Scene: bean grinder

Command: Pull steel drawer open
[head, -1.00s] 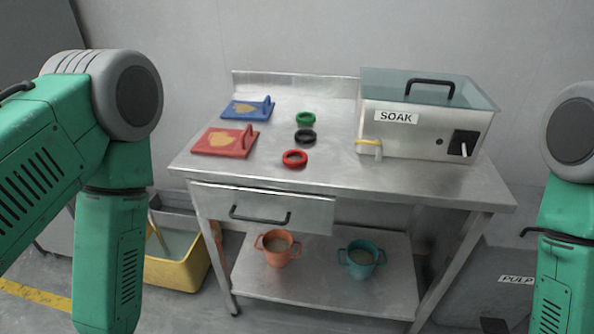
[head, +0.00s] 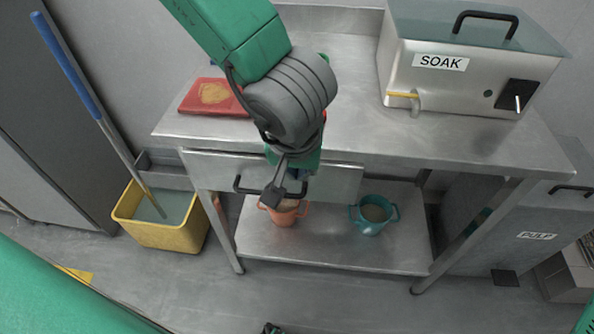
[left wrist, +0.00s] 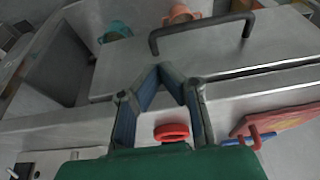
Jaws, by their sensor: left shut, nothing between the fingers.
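The steel drawer (head: 335,184) is under the tabletop and looks closed, with its front near the table edge. Its dark bar handle (head: 239,186) is partly hidden by my left gripper (head: 281,192) in the head view. My left gripper is in front of the drawer, at the right part of the handle. In the left wrist view the fingers of my left gripper (left wrist: 172,68) meet at their tips with nothing between them. The handle (left wrist: 200,34) lies just beyond the tips there, apart from them in the picture.
The steel table (head: 350,140) carries the SOAK box (head: 450,90) and a red board (head: 205,97). An orange pot (head: 284,215) and a teal pot (head: 373,214) stand on the lower shelf. A yellow bucket (head: 160,232) is left of the table. The floor in front is mostly clear.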

